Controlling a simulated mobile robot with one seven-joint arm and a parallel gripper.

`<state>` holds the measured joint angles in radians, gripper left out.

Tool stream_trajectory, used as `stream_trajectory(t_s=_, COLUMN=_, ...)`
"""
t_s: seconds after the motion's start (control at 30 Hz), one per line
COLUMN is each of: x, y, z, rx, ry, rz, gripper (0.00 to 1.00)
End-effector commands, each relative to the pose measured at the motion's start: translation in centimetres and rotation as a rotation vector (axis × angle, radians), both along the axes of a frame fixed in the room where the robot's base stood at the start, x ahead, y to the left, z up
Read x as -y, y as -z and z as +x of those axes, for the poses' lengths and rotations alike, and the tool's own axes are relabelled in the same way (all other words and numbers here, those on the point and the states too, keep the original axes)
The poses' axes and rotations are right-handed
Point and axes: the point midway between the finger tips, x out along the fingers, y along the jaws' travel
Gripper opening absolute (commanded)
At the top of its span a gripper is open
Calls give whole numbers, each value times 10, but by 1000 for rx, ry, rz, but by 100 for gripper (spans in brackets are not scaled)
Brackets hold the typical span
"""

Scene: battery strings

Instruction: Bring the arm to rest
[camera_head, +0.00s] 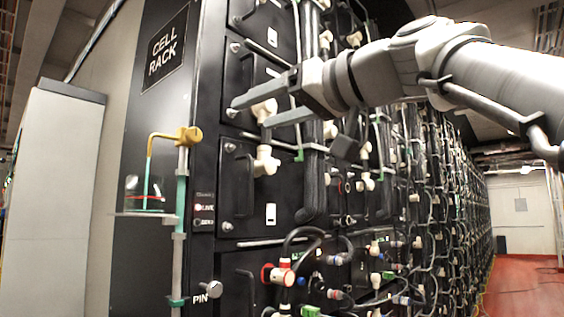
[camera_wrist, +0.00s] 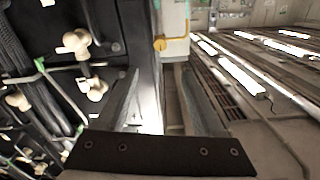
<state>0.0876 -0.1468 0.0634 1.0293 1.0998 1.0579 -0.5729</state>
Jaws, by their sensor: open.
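My arm reaches in from the upper right in the head view. My gripper (camera_head: 250,112) is open, with its two fingers pointing left in front of the cell rack (camera_head: 160,130). In the picture the fingers overlap a white fitting on the rack front; I cannot tell whether they touch it. In the wrist view my gripper (camera_wrist: 165,100) shows two separated fingers with nothing between them. The rack front (camera_wrist: 110,20) lies to the left there.
Cables and hoses hang from the rack, including a red-ringed connector (camera_head: 283,273). A yellow-topped post (camera_head: 187,136) with a clear beaker (camera_head: 145,192) stands at the rack's left. A grey cabinet (camera_head: 50,200) is farther left. Red floor (camera_head: 525,285) is open at right.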

Motion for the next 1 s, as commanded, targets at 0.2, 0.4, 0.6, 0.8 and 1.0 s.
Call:
stream_trajectory(t_s=0.2, x=0, y=0, z=0, rx=0, ry=0, rz=0, gripper=69)
stream_trajectory(t_s=0.4, x=1, y=7, z=2, rx=-19, ry=11, rz=-5, gripper=69)
stream_trajectory(t_s=0.6, x=16, y=74, z=11, rx=-179, ry=114, rz=-62, gripper=69)
stream_trajectory(t_s=0.8, x=46, y=183, z=7, rx=-399, ry=268, rz=-160, gripper=69)
stream_trajectory(t_s=1.0, x=82, y=296, z=-20, rx=-595, ry=412, rz=-275, gripper=69)
